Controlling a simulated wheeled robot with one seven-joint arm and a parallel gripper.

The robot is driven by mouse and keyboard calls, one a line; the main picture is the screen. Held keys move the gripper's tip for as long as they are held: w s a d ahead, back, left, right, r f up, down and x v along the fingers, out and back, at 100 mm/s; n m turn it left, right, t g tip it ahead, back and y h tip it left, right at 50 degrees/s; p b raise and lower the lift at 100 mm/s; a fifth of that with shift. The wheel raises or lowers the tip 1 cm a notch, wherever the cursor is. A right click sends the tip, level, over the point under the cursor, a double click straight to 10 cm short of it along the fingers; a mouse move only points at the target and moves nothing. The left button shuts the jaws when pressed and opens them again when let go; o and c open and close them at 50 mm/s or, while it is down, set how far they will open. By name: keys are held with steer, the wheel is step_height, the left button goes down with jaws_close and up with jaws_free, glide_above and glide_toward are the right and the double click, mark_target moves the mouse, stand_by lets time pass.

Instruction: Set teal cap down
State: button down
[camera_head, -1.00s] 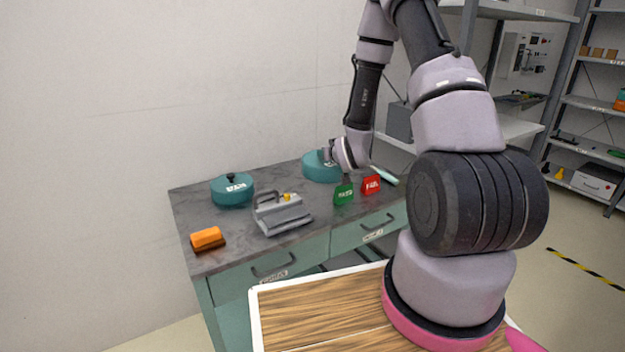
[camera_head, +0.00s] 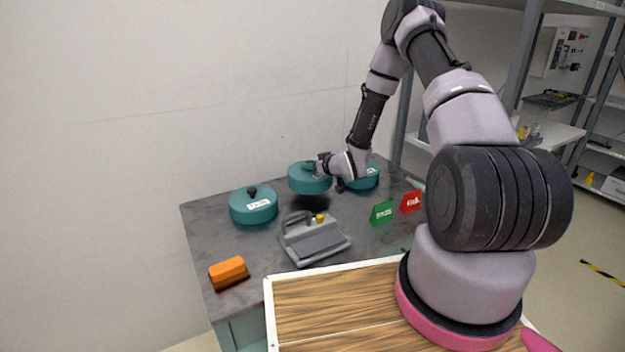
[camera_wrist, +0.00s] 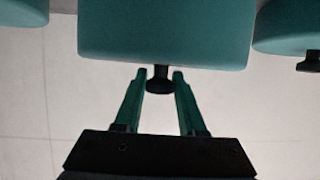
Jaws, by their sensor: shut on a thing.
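A teal cap (camera_head: 309,183) hangs from my gripper (camera_head: 319,163) a little above the grey worktop, with a dark shadow below it. In the wrist view, my gripper (camera_wrist: 158,78) is shut on the black knob (camera_wrist: 159,82) of this teal cap (camera_wrist: 165,35). A second teal cap (camera_head: 252,209) with a black knob and a white label stands on the worktop to the left. A third teal cap (camera_head: 366,181) stands to the right, partly hidden by my wrist. Parts of both other caps also show at the wrist view's upper corners.
The grey worktop (camera_head: 228,245) carries a grey device (camera_head: 318,243) in front of the held cap, an orange-topped block (camera_head: 229,270), a green PASS sign (camera_head: 383,212) and a red FAIL sign (camera_head: 411,201). A wall stands behind. Bare worktop shows between the left cap and orange block.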

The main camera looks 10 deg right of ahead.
mark_target(311, 175)
steer(key=shift+f, duration=2.1)
steer(key=shift+f, duration=0.1)
steer(key=shift+c, duration=2.4)
jaws_free()
